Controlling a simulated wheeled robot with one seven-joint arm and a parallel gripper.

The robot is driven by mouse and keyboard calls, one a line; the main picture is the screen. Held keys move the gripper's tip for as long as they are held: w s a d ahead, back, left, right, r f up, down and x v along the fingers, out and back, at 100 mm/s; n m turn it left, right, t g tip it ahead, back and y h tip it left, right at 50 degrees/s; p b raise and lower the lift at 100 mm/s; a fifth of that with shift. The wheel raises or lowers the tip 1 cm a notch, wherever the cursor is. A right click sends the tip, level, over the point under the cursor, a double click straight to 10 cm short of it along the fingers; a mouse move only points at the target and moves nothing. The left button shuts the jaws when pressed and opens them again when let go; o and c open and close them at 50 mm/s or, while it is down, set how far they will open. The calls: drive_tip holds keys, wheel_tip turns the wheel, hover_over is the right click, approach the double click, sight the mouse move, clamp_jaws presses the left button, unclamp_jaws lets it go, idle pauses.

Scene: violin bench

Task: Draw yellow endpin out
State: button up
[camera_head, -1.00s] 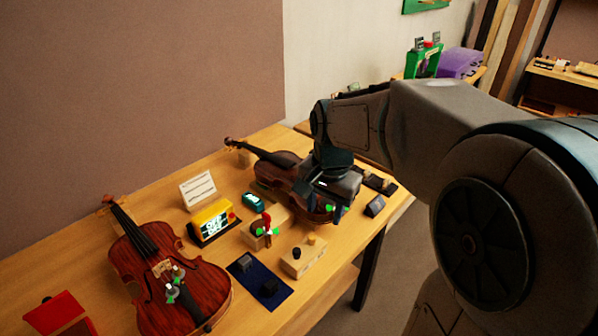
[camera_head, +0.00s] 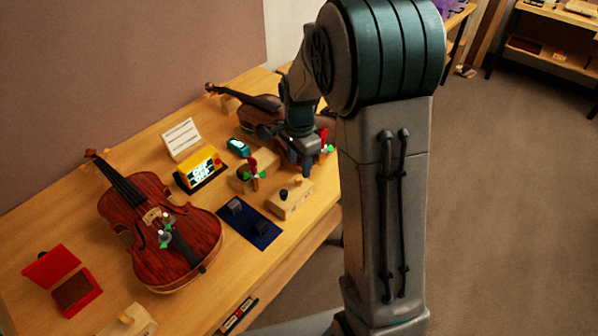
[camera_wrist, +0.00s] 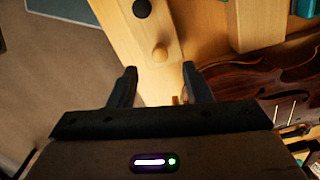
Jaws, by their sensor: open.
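My gripper (camera_head: 300,165) is open at the near end of the far violin (camera_head: 262,117). In the wrist view my gripper (camera_wrist: 160,72) has one finger on each side of a gap with nothing clasped in it. A small orange-yellow peg (camera_wrist: 177,99), probably the endpin, shows between the fingers, close to the right one, beside the end of that violin (camera_wrist: 255,82). A wooden block (camera_head: 290,203) in front of the gripper carries a black knob and a yellowish knob (camera_wrist: 160,53). In the head view the peg is hidden or too small to tell.
A second violin (camera_head: 145,205) lies at the left. A blue mat (camera_head: 248,222), a yellow device (camera_head: 199,168), a white card (camera_head: 182,139) and an open red box (camera_head: 76,293) are on the bench (camera_head: 55,221). Floor is clear at the right.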

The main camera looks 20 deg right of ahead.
sight(299, 178)
drive_tip(key=shift+f, duration=2.6)
clamp_jaws()
